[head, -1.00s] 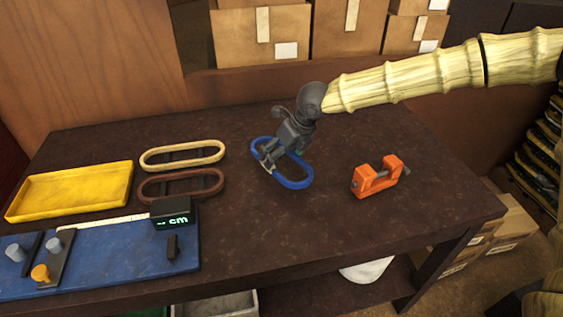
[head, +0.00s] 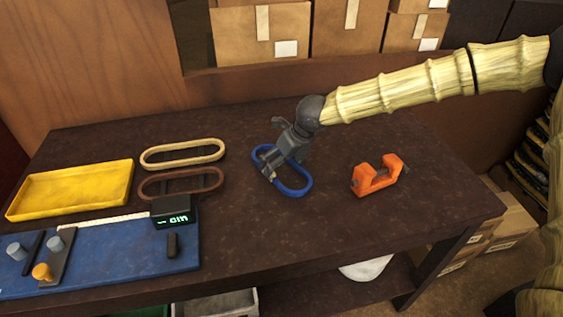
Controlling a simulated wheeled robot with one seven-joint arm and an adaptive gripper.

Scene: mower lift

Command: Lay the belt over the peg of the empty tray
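A blue oval belt (head: 297,191) is near the middle of the dark table. My gripper (head: 268,170) points down at its left side and appears shut on that side of the band. The fingertips are small and partly hidden, and I cannot tell whether the belt is clear of the table.
An orange clamp (head: 378,175) stands right of the blue belt. Boxes (head: 262,32) line the back. The front middle of the table is clear.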

